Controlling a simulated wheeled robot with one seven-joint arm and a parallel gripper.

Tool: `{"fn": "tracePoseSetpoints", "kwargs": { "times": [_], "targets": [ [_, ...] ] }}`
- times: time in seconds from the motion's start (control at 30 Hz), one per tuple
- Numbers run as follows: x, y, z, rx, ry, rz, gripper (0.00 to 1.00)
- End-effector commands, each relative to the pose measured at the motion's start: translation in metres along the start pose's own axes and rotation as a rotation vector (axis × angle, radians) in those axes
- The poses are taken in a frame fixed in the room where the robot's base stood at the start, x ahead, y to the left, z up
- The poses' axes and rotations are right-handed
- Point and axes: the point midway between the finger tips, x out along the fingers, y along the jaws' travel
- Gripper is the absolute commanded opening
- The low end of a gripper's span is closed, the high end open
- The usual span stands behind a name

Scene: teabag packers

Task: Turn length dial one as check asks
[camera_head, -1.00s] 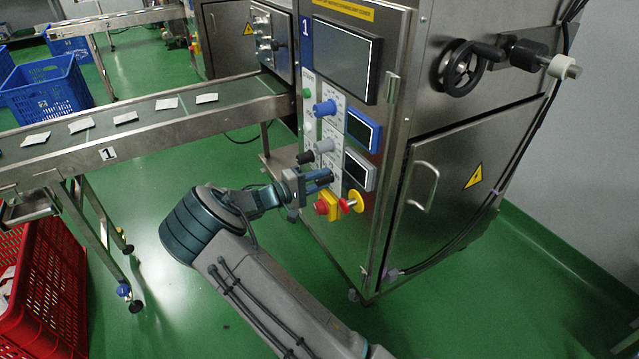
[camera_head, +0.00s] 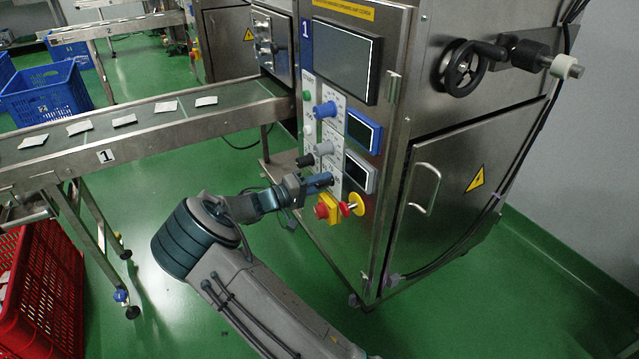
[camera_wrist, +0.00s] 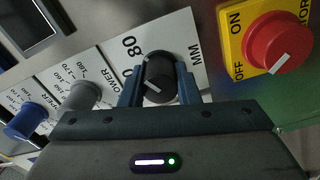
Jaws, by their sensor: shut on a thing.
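The length dial is a black round knob (camera_wrist: 158,72) with a white pointer mark, on a white scale plate (camera_wrist: 125,50) reading "80" and "MM". In the wrist view the blue fingers of my gripper (camera_wrist: 159,86) stand on both sides of the knob and are shut on it. The pointer mark is at the knob's near lower edge. In the head view my gripper (camera_head: 328,180) is at the panel of machine 1, below the grey knob (camera_head: 324,147), and hides the black dial.
A red button on a yellow base (camera_head: 321,210) and a red-yellow switch (camera_head: 352,204) sit just below and right of my gripper. A blue knob (camera_head: 325,109), a blue-framed display (camera_head: 364,131) and a grey-framed display (camera_head: 360,172) are above. The conveyor (camera_head: 230,112) lies left.

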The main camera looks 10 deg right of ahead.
Motion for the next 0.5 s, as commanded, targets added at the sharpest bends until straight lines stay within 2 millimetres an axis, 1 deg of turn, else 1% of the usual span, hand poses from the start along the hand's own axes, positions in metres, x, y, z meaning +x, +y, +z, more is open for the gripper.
{"fn": "tracePoseSetpoints", "kwargs": {
  "times": [0.07,0.1,0.13,0.17,0.4,0.5],
  "targets": [
    [-0.0006,-0.0003,-0.0002,0.002,0.001,-0.001,0.06],
    [-0.0006,-0.0003,-0.0002,0.002,0.001,-0.001,0.37],
    [-0.0006,-0.0003,-0.0003,0.002,0.001,-0.001,0.46],
    [-0.0005,-0.0003,-0.0002,0.001,0.0,-0.001,0.51],
    [0.0,0.0,0.0,0.0,-0.001,0.0,0.51],
    [-0.0034,0.0005,-0.0004,0.0,0.0,-0.001,0.51]
  ]
}}
